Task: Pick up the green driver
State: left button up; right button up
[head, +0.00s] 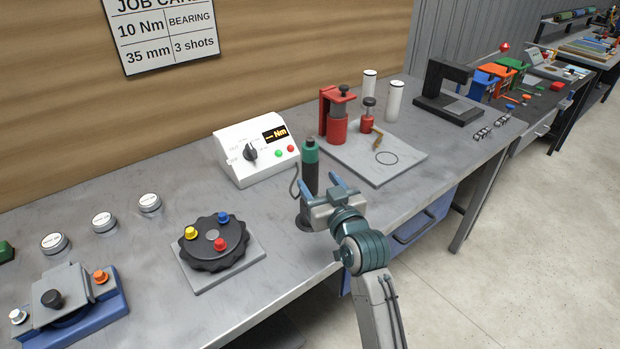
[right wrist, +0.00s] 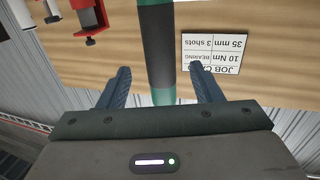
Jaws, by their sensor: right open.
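The green driver (head: 310,170) stands upright near the front edge of the grey bench, with a green top and a dark body. A dark cable loops at its left side. My right gripper (head: 321,184) is open at the driver's front right side, with blue fingers pointing toward it. In the right wrist view the driver (right wrist: 158,48) runs between the two spread fingers of the gripper (right wrist: 160,72), with gaps on both sides. I cannot tell how deep it is between them. The driver's lower end is partly hidden by my gripper. My left gripper is not in view.
A white control box (head: 232,160) stands behind the driver. A grey plate (head: 400,165) with a red press lies to the right. A black dial (head: 190,252) on a plate is to the left. Bare bench lies between dial and driver.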

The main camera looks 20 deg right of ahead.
jog(key=shift+w, duration=1.1)
jog(key=shift+w+a+p, duration=0.15)
jog(key=shift+w+p, duration=0.4)
jog(key=shift+w, duration=0.05)
jog(key=w+p, duration=0.1)
jog(key=w, duration=0.2)
jog(key=shift+w+a+f, duration=0.15)
jog(key=shift+w, duration=0.05)
jog(key=shift+w+f+p, duration=0.2)
jog(key=shift+w+p, duration=0.1)
jog(key=shift+w, duration=0.1)
jog(key=shift+r, duration=0.1)
jog(key=c, duration=1.2)
jog(key=shift+o, duration=0.2)
notch_tip(320, 180, up, 10)
jog(key=b, duration=0.2)
notch_tip(320, 180, up, 9)
jog(key=p, duration=0.9)
send_over(313, 175)
jog(key=w, duration=0.4)
jog(key=shift+s+a, duration=0.15)
